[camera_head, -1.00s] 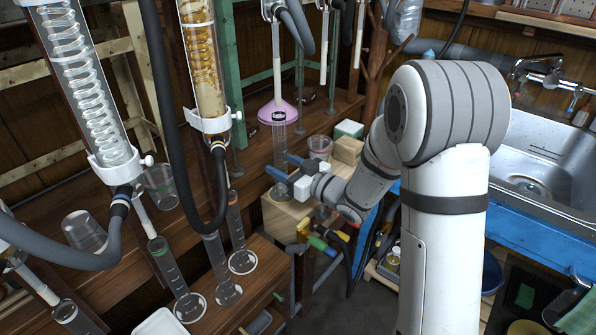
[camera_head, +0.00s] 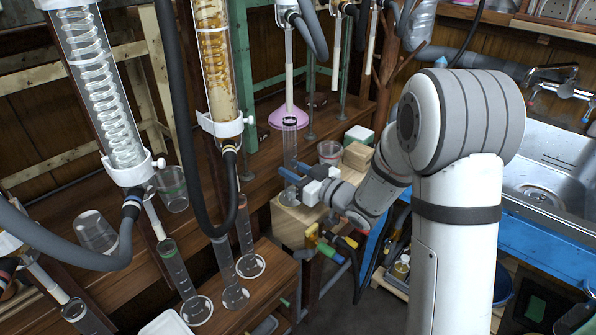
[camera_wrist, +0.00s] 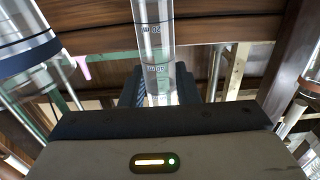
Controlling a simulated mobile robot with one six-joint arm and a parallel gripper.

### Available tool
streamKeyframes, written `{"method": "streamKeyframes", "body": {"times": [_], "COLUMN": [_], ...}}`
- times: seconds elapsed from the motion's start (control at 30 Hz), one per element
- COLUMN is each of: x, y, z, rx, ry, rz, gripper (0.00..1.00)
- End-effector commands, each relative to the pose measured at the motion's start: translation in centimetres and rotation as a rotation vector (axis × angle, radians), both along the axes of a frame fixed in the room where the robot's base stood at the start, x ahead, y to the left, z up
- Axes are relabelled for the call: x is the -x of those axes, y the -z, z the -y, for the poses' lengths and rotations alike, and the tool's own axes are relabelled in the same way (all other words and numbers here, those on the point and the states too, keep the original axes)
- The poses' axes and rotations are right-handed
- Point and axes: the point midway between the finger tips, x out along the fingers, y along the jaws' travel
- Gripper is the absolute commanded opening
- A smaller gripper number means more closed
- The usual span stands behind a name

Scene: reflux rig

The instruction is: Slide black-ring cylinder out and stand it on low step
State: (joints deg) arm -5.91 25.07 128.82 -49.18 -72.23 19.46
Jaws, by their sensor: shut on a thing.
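The black-ring cylinder (camera_head: 290,142) is a clear upright tube with a dark ring near its top. In the wrist view the graduated clear tube (camera_wrist: 152,35) runs between the dark fingers (camera_wrist: 155,88). Its foot appears over a pale wooden block-like step (camera_head: 290,228); I cannot tell whether it touches. A pink funnel-like piece (camera_head: 289,114) with a white stem shows just behind the tube's top.
Several other clear cylinders, one green-ringed (camera_head: 174,264), stand left on a brown wooden step (camera_head: 262,284). Coiled glass condensers (camera_head: 100,90) and hoses hang above. A clear cup (camera_head: 330,152) and small boxes (camera_head: 357,155) stand right of the tube. A sink (camera_head: 545,175) is far right.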

Motion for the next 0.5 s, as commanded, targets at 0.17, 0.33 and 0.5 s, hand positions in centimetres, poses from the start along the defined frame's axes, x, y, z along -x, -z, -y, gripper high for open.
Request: {"method": "streamKeyframes", "body": {"times": [0.17,0.33,0.5], "x": [-0.01,-0.02,-0.02], "y": [-0.52,-0.71,-0.68], "z": [0.01,0.01,0.01], "rx": [0.000,-0.001,-0.001], "ry": [0.000,0.000,0.000], "rz": [0.001,0.001,0.001], "gripper": [0.08,0.08,0.08]}}
